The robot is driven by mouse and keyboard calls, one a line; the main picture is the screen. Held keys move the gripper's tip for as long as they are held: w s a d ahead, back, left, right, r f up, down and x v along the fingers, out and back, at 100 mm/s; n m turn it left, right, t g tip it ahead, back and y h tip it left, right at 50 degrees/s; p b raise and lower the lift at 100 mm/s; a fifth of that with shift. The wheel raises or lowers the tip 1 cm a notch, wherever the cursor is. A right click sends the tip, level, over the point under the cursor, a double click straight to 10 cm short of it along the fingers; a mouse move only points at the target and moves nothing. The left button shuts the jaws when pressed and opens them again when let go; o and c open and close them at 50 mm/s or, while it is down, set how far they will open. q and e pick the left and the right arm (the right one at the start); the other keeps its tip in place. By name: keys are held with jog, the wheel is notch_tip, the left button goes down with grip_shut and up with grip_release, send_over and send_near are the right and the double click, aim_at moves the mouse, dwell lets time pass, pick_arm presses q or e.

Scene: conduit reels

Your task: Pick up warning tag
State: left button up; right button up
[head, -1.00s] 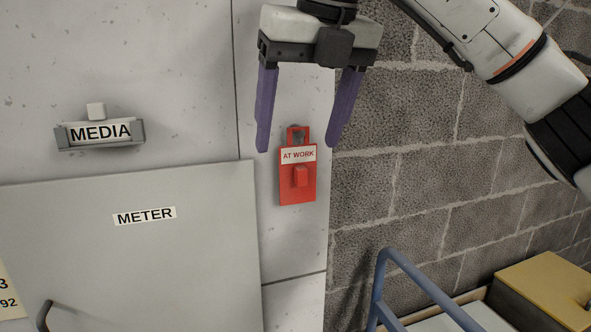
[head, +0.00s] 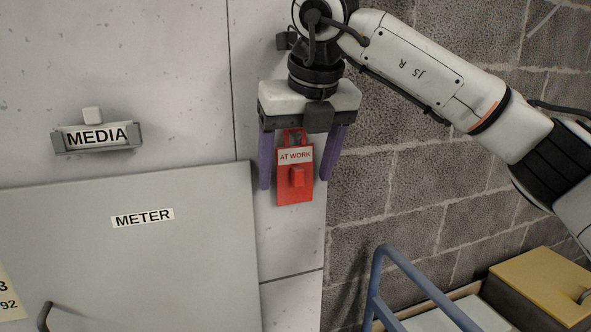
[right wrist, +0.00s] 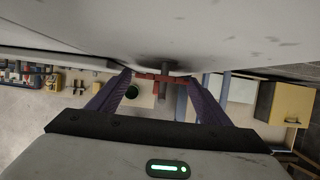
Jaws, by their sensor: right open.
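The red warning tag (head: 295,190), with a white "AT WORK" label and a small red block on its front, hangs upright against the pale wall panel. Its top loop sits around a dark peg, which also shows in the right wrist view (right wrist: 165,68). The tag's red top edge (right wrist: 148,77) shows there too. My right gripper (head: 296,184) is open, with one purple finger on each side of the tag. I see gaps between the fingers and the tag. My left gripper is not in view.
A grey cabinet door (head: 130,265) labelled METER stands left of the tag. A block wall (head: 420,190) lies to the right. A blue rail (head: 415,282) and a yellow-lidded box (head: 540,275) are at the lower right.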

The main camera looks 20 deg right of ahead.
jog(key=c, duration=1.1)
jog(key=shift+r, duration=0.1)
